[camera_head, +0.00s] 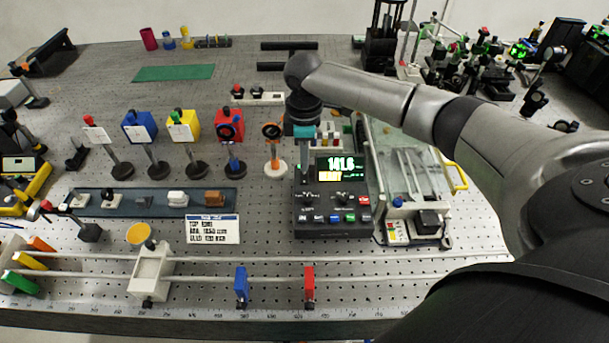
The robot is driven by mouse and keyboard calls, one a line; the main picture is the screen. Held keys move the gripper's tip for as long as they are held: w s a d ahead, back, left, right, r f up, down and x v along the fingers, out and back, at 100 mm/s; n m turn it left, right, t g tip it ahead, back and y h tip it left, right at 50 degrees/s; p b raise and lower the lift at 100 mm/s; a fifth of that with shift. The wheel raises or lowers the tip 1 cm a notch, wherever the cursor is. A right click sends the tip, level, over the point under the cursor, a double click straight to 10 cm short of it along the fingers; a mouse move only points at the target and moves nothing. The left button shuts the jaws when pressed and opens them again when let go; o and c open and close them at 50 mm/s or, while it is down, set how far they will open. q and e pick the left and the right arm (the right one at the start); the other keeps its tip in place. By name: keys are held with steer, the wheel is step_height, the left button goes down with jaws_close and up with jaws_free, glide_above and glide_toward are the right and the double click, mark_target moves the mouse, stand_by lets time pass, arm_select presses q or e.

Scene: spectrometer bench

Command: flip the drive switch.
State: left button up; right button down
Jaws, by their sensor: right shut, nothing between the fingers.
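A black control box (332,230) stands on the perforated bench, with a lit display (342,169) reading 141.6 and a yellow line below it. Its sloped front carries small switches, a knob and a row of coloured buttons (334,217). I cannot tell from the lettering which control is the drive switch. My right gripper (304,178) points down over the left part of the box, beside the display. Its fingers are shut and empty, and they hide part of the panel's left side. I cannot tell whether they touch it. My left gripper is not in view.
An orange-ringed post (273,160) stands close left of the box. A glass-sided unit (408,170) with a yellow handle stands to the right. A white text card (212,229) lies left of the box. Rails with blue (241,284) and red (309,284) blocks run in front.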

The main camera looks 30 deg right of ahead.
mark_target(304, 173)
steer(key=shift+f+b, duration=0.3)
steer(key=shift+f, duration=0.65)
stand_by(0.6)
steer(key=shift+r, duration=0.1)
step_height(304, 173, up, 7)
steer(key=p, duration=0.8)
steer(key=shift+p, duration=0.4)
